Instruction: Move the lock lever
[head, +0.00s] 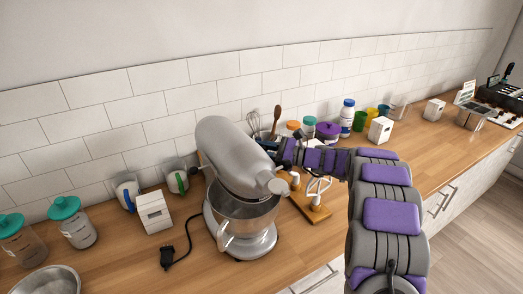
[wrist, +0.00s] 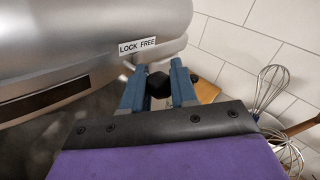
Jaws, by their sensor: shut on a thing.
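A grey stand mixer (head: 235,150) stands on the wooden counter with a steel bowl (head: 243,212) under its head. In the wrist view the mixer's side (wrist: 70,45) fills the upper left, with a "LOCK FREE" label (wrist: 137,47). The lock lever (wrist: 158,84) has a black knob and sits just below the label. My gripper (wrist: 157,72) has its two blue fingers on either side of the knob, shut on it. In the head view my gripper (head: 285,152) is at the mixer's right side. The lever is too small or hidden to make out there.
A wooden board (head: 312,208) with white-topped items lies right of the mixer. A whisk (wrist: 268,88) and other utensils stand behind my gripper. Jars, cups and small white boxes line the tiled wall. A black plug (head: 168,257) lies at the front left.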

